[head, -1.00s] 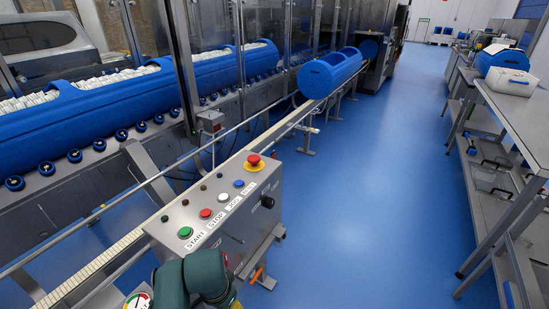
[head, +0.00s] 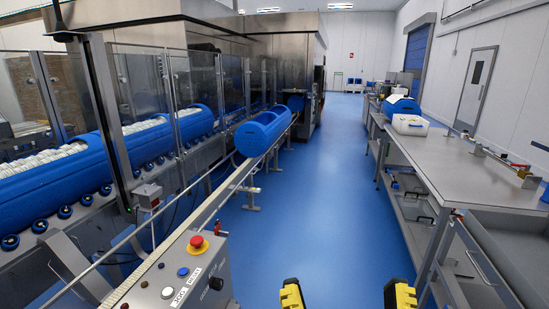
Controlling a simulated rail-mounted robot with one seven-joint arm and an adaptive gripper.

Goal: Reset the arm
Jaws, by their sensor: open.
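My gripper (head: 346,292) shows at the bottom edge in the head view as two yellow and black fingers spread wide apart. It is open, and nothing shows between the fingers but blue floor. The rest of my arm is out of the picture. The fingers are to the right of the control box (head: 213,268), apart from it.
A blue tub carrier (head: 262,133) sits on the narrow conveyor. A longer blue carrier (head: 60,182) with white tubs stands behind clear guards at left. A steel bench (head: 470,170) with a white container (head: 410,125) stands at right. The blue floor between is clear.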

